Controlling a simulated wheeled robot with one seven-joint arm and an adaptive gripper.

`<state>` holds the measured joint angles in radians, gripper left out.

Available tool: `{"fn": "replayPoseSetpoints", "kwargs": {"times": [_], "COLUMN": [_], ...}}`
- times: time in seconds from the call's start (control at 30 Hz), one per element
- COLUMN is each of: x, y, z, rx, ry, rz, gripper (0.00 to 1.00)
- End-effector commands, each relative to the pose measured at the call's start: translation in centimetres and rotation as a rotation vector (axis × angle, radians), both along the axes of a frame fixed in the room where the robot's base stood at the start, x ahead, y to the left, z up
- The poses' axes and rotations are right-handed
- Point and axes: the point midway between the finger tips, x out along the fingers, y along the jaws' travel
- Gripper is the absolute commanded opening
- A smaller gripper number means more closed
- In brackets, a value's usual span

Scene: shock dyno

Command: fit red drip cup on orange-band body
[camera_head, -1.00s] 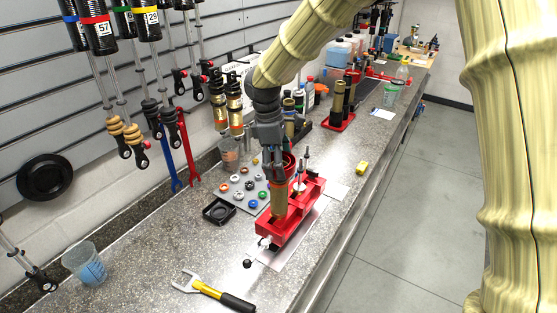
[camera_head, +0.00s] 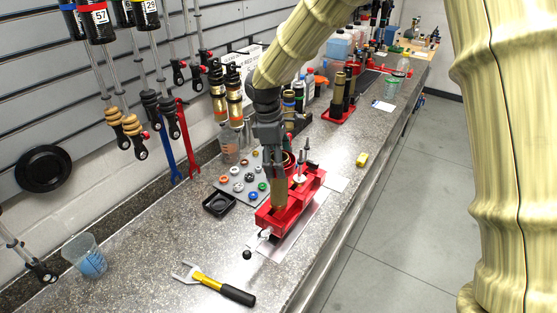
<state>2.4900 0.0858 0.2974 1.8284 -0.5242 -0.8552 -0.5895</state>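A gold shock body (camera_head: 279,193) stands upright in a red vise block (camera_head: 292,206) on the bench. My gripper (camera_head: 274,178) points straight down over the top of this body and hides its upper end, so I see no orange band there now. I cannot tell whether the fingers touch the body or are open or shut. A red rounded rim (camera_head: 289,158), perhaps the red drip cup, shows just right of and behind my gripper, partly hidden. I cannot tell what it rests on.
A grey tray of several coloured caps (camera_head: 240,183) and a black square dish (camera_head: 219,204) lie left of the vise. A yellow block (camera_head: 362,159) is at right. The front bench is mostly clear.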

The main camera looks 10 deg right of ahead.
Motion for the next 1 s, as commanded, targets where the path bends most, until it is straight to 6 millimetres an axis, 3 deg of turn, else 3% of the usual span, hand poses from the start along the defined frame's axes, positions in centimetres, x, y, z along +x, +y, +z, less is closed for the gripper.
{"fn": "replayPoseSetpoints", "kwargs": {"times": [0.1,0.13,0.23,0.67,0.83,1.0], "x": [0.0,0.0,0.0,0.0,0.2,0.4], "y": [0.0,0.0,0.0,0.1,0.3,0.8], "z": [0.0,0.0,0.0,0.3,2.0,5.0], "rx": [0.000,0.000,0.000,0.001,0.001,0.002], "ry": [0.000,0.000,0.000,0.000,-0.003,-0.004], "rz": [0.000,0.000,0.000,0.000,0.000,0.000], "gripper": [0.47,0.84,1.00,1.00,1.00,1.00]}}
